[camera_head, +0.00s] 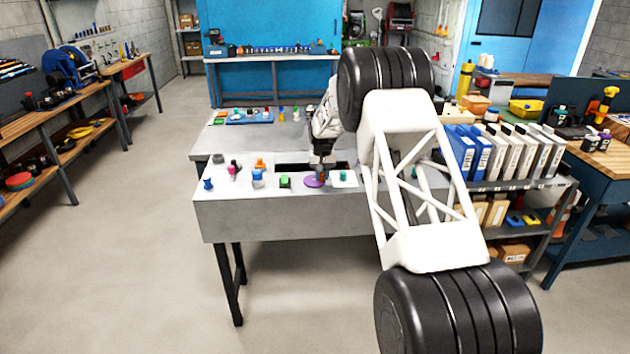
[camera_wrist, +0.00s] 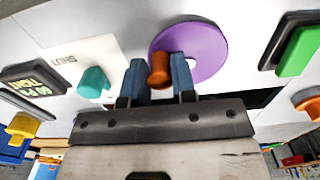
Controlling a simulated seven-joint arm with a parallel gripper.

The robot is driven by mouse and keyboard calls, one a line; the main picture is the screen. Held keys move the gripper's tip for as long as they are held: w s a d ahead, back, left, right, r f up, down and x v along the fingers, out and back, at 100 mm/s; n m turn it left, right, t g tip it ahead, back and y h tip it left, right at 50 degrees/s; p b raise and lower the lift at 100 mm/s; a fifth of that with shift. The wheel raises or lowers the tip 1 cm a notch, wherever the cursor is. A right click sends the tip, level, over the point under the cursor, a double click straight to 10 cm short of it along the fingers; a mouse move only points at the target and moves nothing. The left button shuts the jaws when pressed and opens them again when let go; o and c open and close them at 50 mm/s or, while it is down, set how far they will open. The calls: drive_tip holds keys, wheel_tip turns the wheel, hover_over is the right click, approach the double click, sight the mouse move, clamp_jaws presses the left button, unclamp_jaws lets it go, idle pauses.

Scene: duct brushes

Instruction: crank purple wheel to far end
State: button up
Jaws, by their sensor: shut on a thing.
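The purple wheel (camera_head: 314,181) lies flat on the grey bench near its front edge, and it shows as a purple disc with a pale centre spot in the wrist view (camera_wrist: 208,67). An orange-brown crank knob (camera_wrist: 159,70) stands on the wheel, toward its lower left edge in the wrist view. My gripper (camera_wrist: 159,76) has its two blue fingers on either side of this knob, shut on it. In the head view my gripper (camera_head: 323,168) comes down over the wheel and hides part of it.
A teal knob on a white plate (camera_wrist: 95,81) marked "SHUT" stands beside the wheel. A green block (camera_head: 285,181) stands on its other side. Blue and orange parts stand farther left on the bench. A dark slot (camera_head: 292,167) lies behind the wheel.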

drive_tip(key=shift+w+d+r, duration=0.1)
drive_tip(key=shift+w+d, duration=0.1)
drive_tip(key=shift+w, duration=0.5)
drive_tip(key=o, duration=0.6)
drive_tip(key=shift+r, duration=0.15)
drive_tip(key=shift+r, duration=3.3)
